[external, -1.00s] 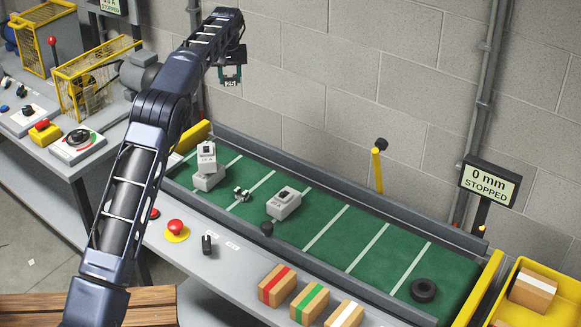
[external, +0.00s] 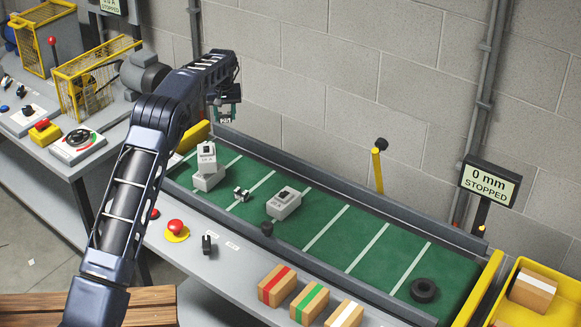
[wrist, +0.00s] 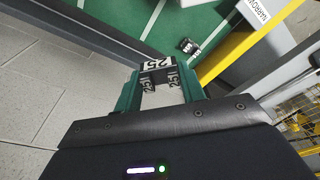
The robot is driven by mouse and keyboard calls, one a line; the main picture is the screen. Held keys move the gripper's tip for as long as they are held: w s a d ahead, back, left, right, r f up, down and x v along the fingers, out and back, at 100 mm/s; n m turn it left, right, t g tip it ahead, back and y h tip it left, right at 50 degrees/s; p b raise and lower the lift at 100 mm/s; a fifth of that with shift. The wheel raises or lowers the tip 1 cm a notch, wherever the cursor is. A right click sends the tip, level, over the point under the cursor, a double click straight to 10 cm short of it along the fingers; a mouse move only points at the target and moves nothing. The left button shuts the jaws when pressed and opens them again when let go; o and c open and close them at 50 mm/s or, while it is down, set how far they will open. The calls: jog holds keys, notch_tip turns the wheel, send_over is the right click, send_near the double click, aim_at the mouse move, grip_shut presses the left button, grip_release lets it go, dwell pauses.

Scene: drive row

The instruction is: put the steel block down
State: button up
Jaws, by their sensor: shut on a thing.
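My gripper (external: 225,114) has green fingers and hangs in the air above the far left part of the green belt (external: 330,222). It is shut on the steel block (wrist: 163,93), a small pale piece with a dark "25" marking at its end. In the wrist view the block sits between the two green fingers (wrist: 160,88), which hide part of it. The block is clear of the belt.
One grey-white box (external: 206,152) rests on another (external: 208,178) at the belt's left end. A third box (external: 284,204) is mid-belt, with a black ring (external: 423,290) farther right. A yellow post (external: 377,170) stands at the back rail. The display (external: 489,184) reads 0 mm, stopped.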

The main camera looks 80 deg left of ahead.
aim_at(226, 161)
notch_tip(226, 161, down, 17)
jog(key=shift+r, duration=0.2)
dwell(0.4)
jog(key=shift+f, duration=0.15)
jog(key=o, duration=1.1)
jog(key=shift+o, duration=0.2)
notch_tip(226, 161, up, 12)
jog(key=d, duration=0.1)
jog(key=shift+d, duration=0.4)
